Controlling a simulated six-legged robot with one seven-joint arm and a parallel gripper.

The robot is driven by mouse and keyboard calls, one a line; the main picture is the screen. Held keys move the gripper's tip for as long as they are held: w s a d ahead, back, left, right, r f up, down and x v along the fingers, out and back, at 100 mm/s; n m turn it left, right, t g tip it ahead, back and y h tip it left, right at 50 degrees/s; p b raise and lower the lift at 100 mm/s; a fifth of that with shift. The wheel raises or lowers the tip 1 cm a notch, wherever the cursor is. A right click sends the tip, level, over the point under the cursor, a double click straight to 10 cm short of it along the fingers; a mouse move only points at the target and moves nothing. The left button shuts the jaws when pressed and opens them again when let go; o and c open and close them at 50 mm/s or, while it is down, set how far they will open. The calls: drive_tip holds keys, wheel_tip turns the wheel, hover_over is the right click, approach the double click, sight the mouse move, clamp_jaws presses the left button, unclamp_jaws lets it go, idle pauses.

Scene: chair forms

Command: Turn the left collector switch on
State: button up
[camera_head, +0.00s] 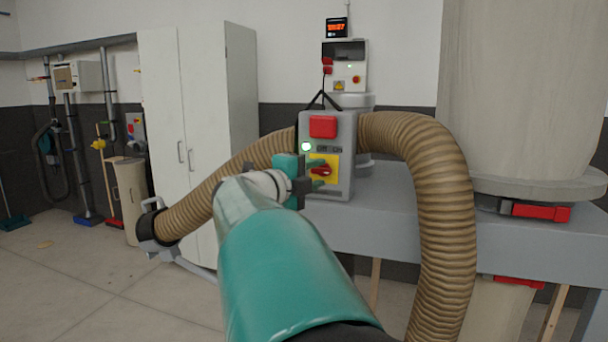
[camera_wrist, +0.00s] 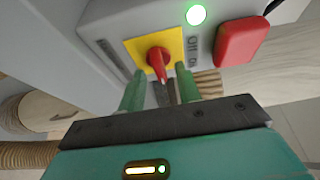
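A grey switch box (camera_head: 341,150) stands at the edge of the grey machine bench. It carries a red rotary switch (camera_head: 322,170) on a yellow plate, with "Off" and "On" lettering beside it. A green lamp (camera_head: 306,146) on the box is lit. In the wrist view the red switch (camera_wrist: 160,62) has its handle pointing down the picture, toward my gripper. My gripper (camera_wrist: 160,84) is open, its two green fingers apart on either side of the handle's end; I cannot tell whether they touch it. In the head view my gripper (camera_head: 318,178) partly covers the plate.
A red button (camera_head: 323,126) sits above the switch. A ribbed brown hose (camera_head: 440,190) arches right of the box, another (camera_head: 215,195) runs left. A second control box (camera_head: 345,68) is behind. A white cabinet (camera_head: 190,110) stands at left.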

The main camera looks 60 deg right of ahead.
drive_tip(key=v, duration=1.3)
drive_tip(key=shift+a, duration=0.2)
